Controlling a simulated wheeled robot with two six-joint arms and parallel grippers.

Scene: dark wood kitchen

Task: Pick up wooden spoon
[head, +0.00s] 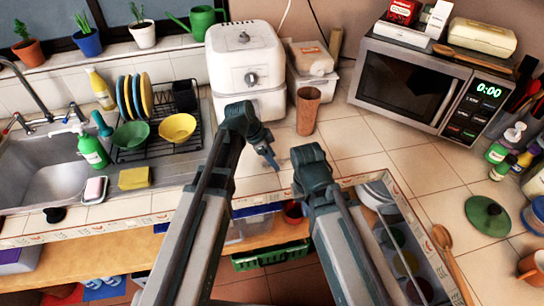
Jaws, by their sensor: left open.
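One wooden spoon (475,58) lies across the top of the microwave at the upper right. Another wooden spoon (452,262) lies on the counter at the lower right, its bowl toward the back. My left gripper (271,158) is open and empty, over the tiled counter in the middle, well left of both spoons. My right arm reaches up just to the right of it. The right arm's fingers are hidden behind its own wrist. Neither spoon is touched by a gripper.
The microwave (410,87) carries boxes on top. A brown cup (307,110) stands behind my arms, beside the white air fryer (245,60). A green lid (487,215) and an orange mug (533,268) are near the counter spoon. An open drawer (405,245) lies left of that spoon.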

